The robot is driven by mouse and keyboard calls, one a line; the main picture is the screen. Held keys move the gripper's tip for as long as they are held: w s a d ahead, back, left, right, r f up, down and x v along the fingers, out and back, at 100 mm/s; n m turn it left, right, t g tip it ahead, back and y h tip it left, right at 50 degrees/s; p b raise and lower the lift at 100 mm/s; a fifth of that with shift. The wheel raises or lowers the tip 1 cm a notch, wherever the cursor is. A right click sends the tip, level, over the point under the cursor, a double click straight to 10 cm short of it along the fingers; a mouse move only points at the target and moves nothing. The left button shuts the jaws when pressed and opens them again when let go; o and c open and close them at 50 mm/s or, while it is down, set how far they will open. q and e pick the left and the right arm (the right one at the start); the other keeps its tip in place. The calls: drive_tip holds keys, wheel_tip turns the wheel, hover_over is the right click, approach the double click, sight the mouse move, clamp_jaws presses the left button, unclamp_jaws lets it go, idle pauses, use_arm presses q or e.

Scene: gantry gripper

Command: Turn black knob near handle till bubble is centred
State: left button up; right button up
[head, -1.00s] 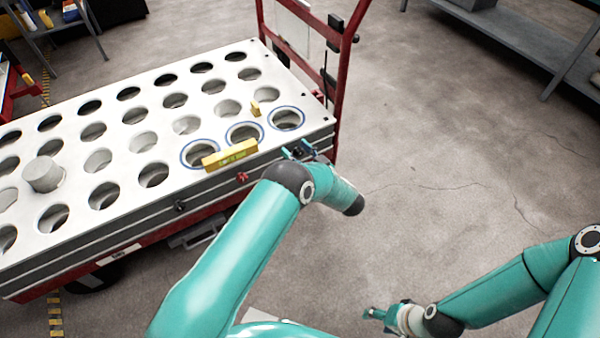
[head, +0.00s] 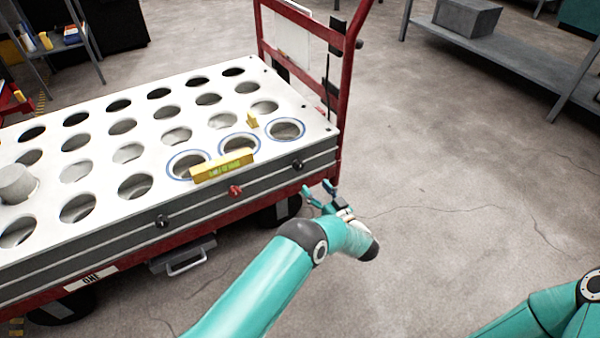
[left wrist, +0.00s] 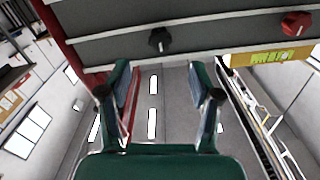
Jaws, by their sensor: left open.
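The black knob near the handle (head: 298,165) sits on the table's front side, by the red cart handle (head: 345,80). It also shows in the left wrist view (left wrist: 160,40). My left gripper (head: 318,188) is open and empty, just right of and below that knob, apart from it. In the left wrist view the knob lies beyond the open fingers (left wrist: 158,75), between them. A yellow spirit level (head: 222,167) lies on the tabletop's front edge. Its green vial shows, but the bubble is too small to place. My right gripper is out of view.
A red knob (head: 235,190) and another black knob (head: 162,221) are farther left on the same side. The white tabletop (head: 210,125) has many round holes, a grey cylinder (head: 15,184) and a small yellow block (head: 251,121). Floor right of the cart is clear.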

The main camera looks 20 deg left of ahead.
sight(300, 169)
use_arm(q)
drive_tip(key=b+x, duration=0.3)
drive_tip(key=x, duration=0.6)
drive_tip(key=shift+w+a+f, duration=0.1)
drive_tip(key=shift+a, duration=0.05)
drive_tip(key=shift+w+a+b, duration=0.3)
drive_tip(key=c, duration=1.1)
drive_tip(key=shift+c, duration=0.2)
drive_tip(key=shift+n, duration=0.3)
